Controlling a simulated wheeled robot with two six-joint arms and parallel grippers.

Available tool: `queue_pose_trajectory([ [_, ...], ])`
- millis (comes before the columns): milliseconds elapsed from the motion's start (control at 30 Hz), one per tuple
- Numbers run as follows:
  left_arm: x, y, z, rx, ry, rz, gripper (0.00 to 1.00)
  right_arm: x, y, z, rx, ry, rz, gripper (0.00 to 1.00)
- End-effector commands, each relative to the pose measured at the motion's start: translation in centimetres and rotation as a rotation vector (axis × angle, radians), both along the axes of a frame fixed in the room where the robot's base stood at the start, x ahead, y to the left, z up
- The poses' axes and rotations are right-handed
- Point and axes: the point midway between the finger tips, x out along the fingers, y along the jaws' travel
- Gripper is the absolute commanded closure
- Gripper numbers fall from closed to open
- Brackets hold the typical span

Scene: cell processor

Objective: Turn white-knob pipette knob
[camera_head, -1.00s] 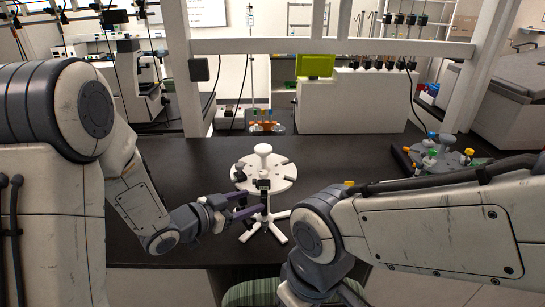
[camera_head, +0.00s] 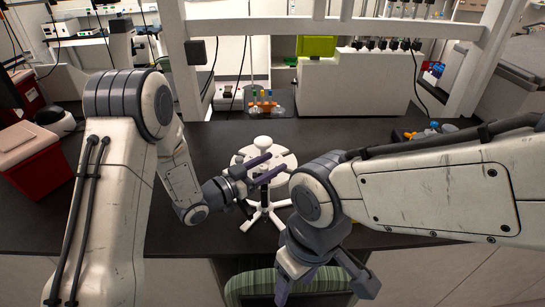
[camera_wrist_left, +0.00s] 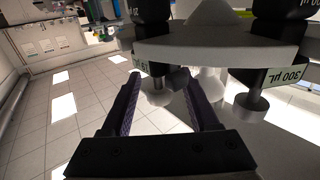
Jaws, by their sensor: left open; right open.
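A white round pipette stand (camera_head: 284,158) with a top knob stands on the dark table in the head view. My left gripper (camera_head: 274,164) is open at its front side, fingers pointing toward it. I see no clear contact. A second dark pipette labelled 300 µL (camera_wrist_left: 264,78), with a pale round end, is to the right, outside the fingers. My right gripper (camera_head: 322,288) is open and empty at the table's front edge.
More coloured-capped items (camera_head: 430,131) are at the right, partly behind my right arm. A red bin with a white lid (camera_head: 38,178) is at the left. The table left of the stand is clear.

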Motion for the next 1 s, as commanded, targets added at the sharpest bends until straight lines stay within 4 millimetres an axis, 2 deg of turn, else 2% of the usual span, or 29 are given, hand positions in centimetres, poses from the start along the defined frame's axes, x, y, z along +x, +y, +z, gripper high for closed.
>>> queue_pose_trajectory([
  [100,0.5,-0.7,0.1,-0.001,0.001,-0.001,0.39,0.0,0.0,0.5,0.000,0.000,0.001,0.39],
  [400,0.7,-0.7,0.0,-0.001,0.001,0.002,0.39,0.0,0.0,0.4,0.000,0.000,0.001,0.39],
  [433,0.7,-0.7,0.0,-0.001,0.001,0.002,0.47,0.0,0.0,0.4,0.000,0.000,0.001,0.39],
  [567,0.7,-0.7,0.0,-0.001,0.001,0.002,0.96,0.0,0.0,0.4,0.000,0.000,0.001,0.39],
  [600,0.7,-0.7,0.0,-0.001,0.001,0.002,1.00,0.0,0.0,0.4,0.000,0.000,0.001,0.39],
  [767,0.7,-0.8,-0.1,-0.001,0.001,0.011,1.00,0.0,0.0,0.2,0.000,0.000,0.001,0.39],
  [1000,0.9,-0.6,-0.4,-0.002,-0.001,0.152,1.00,0.0,0.0,-1.9,0.000,0.000,-0.002,0.39],
])
